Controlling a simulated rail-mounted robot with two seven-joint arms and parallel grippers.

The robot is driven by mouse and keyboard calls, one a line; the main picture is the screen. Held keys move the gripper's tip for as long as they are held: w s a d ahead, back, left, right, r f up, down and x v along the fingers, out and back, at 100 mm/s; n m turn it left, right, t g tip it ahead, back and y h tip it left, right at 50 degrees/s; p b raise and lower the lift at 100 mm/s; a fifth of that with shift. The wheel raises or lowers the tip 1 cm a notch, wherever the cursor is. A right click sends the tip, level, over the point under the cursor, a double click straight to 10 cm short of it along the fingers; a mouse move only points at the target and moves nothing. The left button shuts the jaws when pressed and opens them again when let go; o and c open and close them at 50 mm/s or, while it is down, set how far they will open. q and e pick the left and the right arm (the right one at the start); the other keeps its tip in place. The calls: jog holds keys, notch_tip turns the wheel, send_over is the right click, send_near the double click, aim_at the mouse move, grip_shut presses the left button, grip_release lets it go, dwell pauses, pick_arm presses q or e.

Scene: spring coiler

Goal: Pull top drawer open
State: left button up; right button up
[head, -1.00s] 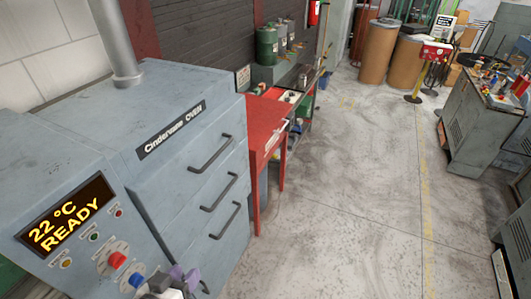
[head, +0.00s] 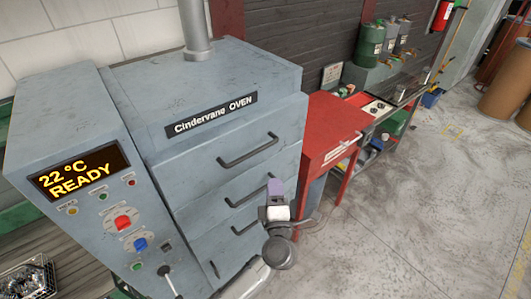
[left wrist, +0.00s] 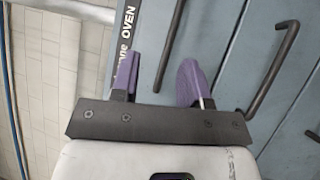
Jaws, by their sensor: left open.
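The blue-grey oven has several drawers stacked on its front, and all look shut. The top drawer (head: 205,165) has a dark bar handle (head: 248,150), which stands clear of my gripper. My left gripper (head: 276,188), with purple fingers, is in front of the drawers, overlapping the right end of the middle handle (head: 248,192) in the picture. My right gripper is not in view.
The control panel (head: 85,180) reads 22 °C READY, with buttons and a lever below. A red table (head: 335,130) stands right of the oven, with a bench holding canisters (head: 370,45) beyond. The floor (head: 440,190) to the right is clear.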

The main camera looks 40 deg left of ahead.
aim_at(250, 153)
pick_arm(q)
jog(key=w+a+g, duration=0.1)
jog(key=w+a, duration=0.1)
jog(key=a, duration=0.2)
jog(key=w+a+n+g+y, duration=0.1)
jog(key=w+a, duration=0.1)
jog(key=a, duration=0.2)
jog(key=w+a+r+g+y+p, duration=0.1)
jog(key=w+a, duration=0.1)
jog(key=a, duration=0.3)
jog(key=shift+w+a+n+g, duration=0.1)
jog(key=shift+w+n+g, duration=0.05)
jog(key=shift+n+g, duration=0.2)
grip_shut()
dwell(0.4)
